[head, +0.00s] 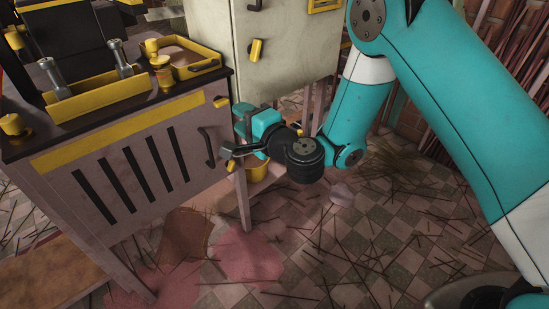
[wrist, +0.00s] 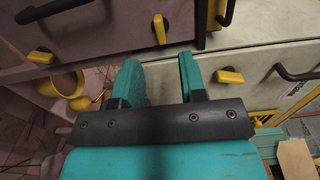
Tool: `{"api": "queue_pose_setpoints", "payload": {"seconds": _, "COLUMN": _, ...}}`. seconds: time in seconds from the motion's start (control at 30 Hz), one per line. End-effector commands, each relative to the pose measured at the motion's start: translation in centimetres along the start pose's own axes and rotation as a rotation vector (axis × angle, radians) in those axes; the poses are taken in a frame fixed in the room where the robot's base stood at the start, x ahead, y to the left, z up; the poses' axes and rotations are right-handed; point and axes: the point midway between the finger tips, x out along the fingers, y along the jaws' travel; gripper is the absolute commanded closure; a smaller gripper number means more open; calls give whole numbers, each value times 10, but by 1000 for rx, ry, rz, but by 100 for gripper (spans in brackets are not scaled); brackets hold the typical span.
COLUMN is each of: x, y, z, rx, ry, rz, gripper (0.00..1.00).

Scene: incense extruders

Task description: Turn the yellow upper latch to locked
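The yellow upper latch (head: 221,101) sits near the top right corner of the slotted cabinet door. In the wrist view the same latch (wrist: 159,29) stands beyond and roughly between my fingertips, apart from them. A yellow lower latch (head: 231,167) is on the same door; in the wrist view it lies nearly sideways at the left (wrist: 41,57). My gripper (head: 239,124) is in front of the door's right side, and in the wrist view (wrist: 158,68) its two teal fingers are open with nothing between them.
A black door handle (head: 208,148) lies between the two latches, close to my gripper. A pale cabinet (head: 285,35) with another yellow latch (head: 256,50) stands behind to the right. A yellow bucket (head: 257,170) is below. Thin sticks litter the tiled floor.

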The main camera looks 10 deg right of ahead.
Motion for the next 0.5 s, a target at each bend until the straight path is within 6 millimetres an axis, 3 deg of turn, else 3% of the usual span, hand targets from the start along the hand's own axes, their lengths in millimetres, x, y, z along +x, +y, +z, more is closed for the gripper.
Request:
{"api": "queue_pose_setpoints", "payload": {"seconds": 0.03, "x": -5, "y": 9, "z": 0, "rx": -1, "ry": 0, "rz": -2, "gripper": 62}}
{"api": "queue_pose_setpoints", "payload": {"seconds": 0.5, "x": -68, "y": 8, "z": 0, "rx": 0, "ry": 2, "rz": -3, "gripper": 62}}
